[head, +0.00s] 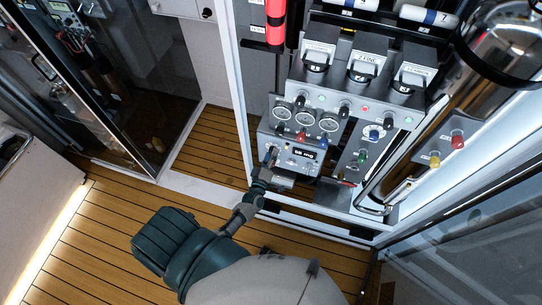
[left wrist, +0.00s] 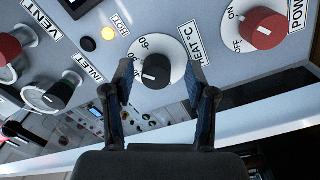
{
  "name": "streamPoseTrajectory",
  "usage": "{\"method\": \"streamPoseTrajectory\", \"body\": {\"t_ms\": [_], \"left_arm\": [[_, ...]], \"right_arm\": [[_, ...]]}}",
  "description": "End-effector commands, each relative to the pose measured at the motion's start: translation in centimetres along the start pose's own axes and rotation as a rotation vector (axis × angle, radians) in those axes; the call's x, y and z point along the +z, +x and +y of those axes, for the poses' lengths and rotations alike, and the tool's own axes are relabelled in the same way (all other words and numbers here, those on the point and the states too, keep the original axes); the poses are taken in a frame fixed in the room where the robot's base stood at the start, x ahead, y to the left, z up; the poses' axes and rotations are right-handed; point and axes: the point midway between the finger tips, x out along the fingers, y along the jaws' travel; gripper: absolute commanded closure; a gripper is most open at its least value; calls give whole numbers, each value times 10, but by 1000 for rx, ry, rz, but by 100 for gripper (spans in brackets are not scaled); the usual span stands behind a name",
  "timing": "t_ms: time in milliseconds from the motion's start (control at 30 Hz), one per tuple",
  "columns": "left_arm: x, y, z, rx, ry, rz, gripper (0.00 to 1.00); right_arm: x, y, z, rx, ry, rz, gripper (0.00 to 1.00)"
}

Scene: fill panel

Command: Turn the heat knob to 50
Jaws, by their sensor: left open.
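The heat knob (left wrist: 155,70) is black on a white round dial, beside a label that reads partly "HEAT °C" in the left wrist view. A small white mark shows on the knob, but I cannot read its exact setting. My left gripper (left wrist: 160,68) is open, with one finger on each side of the knob; I cannot tell whether either finger touches it. In the head view my left gripper (head: 268,165) is at the lower left of the grey fill panel (head: 299,135), where the knob is too small or hidden to make out.
A red POWER knob (left wrist: 264,28) is right of the heat knob. A lit yellow HOT lamp (left wrist: 108,33) and a black INLET knob (left wrist: 55,93) are to its left. Gauges (head: 305,117) and a small display (head: 304,154) sit on the panel. A glass door (head: 470,220) stands at right.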

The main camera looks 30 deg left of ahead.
Motion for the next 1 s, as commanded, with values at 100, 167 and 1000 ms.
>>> {"method": "streamPoseTrajectory", "body": {"t_ms": [100, 167, 1000], "left_arm": [[0, -4, 0, 1, 0, 1, 43], [0, -10, 0, 1, 0, 1, 43], [1, -120, -1, -1, 0, -1, 43]], "right_arm": [[1, 0, 2, 2, -1, -1, 60], [0, 0, 1, 1, -1, -1, 60], [0, 0, 0, 0, 0, 0, 60]]}}
